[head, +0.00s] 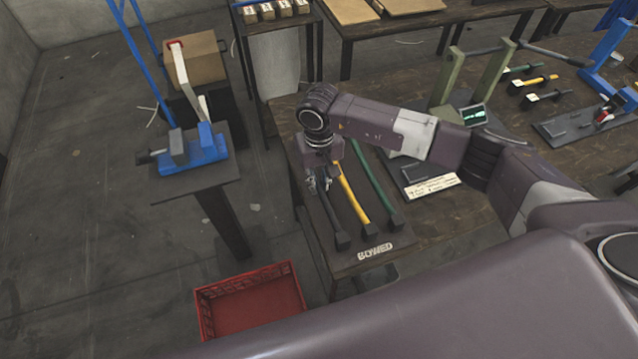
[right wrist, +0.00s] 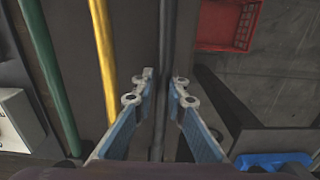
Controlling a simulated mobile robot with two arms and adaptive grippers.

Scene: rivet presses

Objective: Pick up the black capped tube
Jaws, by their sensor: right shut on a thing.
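The black capped tube (head: 332,219) lies at the left edge of the dark table, with its blocky black cap (head: 343,240) towards the front. My right gripper (head: 318,184) reaches down over the tube. In the right wrist view, the tube (right wrist: 167,38) runs between the two fingers of the right gripper (right wrist: 165,88), which is shut on it. The part of the tube under the palm is hidden. A yellow tube (head: 351,193) and a green tube (head: 377,185) lie to its right, apart from the fingers. My left gripper is not in view.
A red crate (head: 250,277) stands on the floor in front of the table's left end. A blue press (head: 194,151) is on a stand at left. A small black device (head: 427,169) and a label card (head: 432,187) lie right of the tubes.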

